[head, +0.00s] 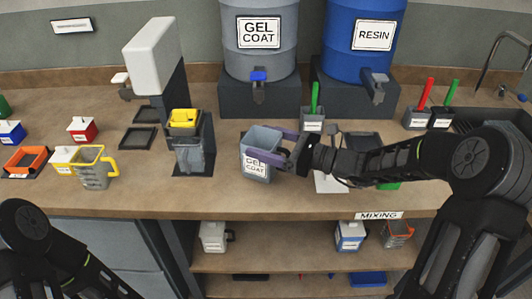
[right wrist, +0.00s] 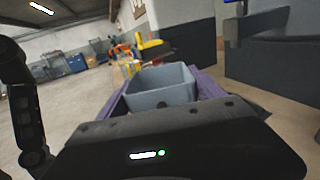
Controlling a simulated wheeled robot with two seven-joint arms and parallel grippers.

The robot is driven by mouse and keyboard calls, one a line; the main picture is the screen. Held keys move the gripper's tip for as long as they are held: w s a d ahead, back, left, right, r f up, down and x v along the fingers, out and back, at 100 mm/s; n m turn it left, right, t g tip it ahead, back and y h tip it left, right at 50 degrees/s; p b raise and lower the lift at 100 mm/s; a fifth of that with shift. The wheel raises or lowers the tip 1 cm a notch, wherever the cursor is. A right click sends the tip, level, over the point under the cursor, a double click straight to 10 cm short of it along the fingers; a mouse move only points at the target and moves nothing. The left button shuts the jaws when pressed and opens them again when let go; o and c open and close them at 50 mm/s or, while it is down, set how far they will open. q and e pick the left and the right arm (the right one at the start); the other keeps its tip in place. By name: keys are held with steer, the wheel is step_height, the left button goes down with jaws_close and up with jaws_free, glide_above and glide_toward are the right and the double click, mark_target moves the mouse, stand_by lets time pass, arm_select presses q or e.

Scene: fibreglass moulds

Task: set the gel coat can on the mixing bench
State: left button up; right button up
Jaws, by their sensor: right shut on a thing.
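The gel coat can (head: 258,169) is an open grey-blue box-shaped can with a white "GEL COAT" label. It is upright over the middle front of the bench (head: 227,197); I cannot tell whether its base touches the top. My right gripper (head: 265,143) has purple fingers shut on the can's two sides near the rim. In the right wrist view the can (right wrist: 162,88) sits between the purple fingers (right wrist: 163,92), and its inside is partly visible. A "MIXING" label (head: 378,215) is on the bench's front edge, right of the can. My left gripper is out of view.
Behind stand the gel coat drum (head: 259,50) and resin drum (head: 362,45), with taps. Left of the can is a machine with a grey cup (head: 190,155), then a yellow-handled jug (head: 93,170). A green-handled pot (head: 312,119) stands behind my gripper. Shelves below hold small containers.

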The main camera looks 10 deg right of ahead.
steer(key=shift+f, duration=1.85)
steer(key=shift+f, duration=0.2)
steer(key=o, duration=2.1)
steer(key=shift+r, duration=0.1)
steer(key=shift+r, duration=0.1)
steer(key=b+v, duration=0.1)
steer(key=v, duration=1.1)
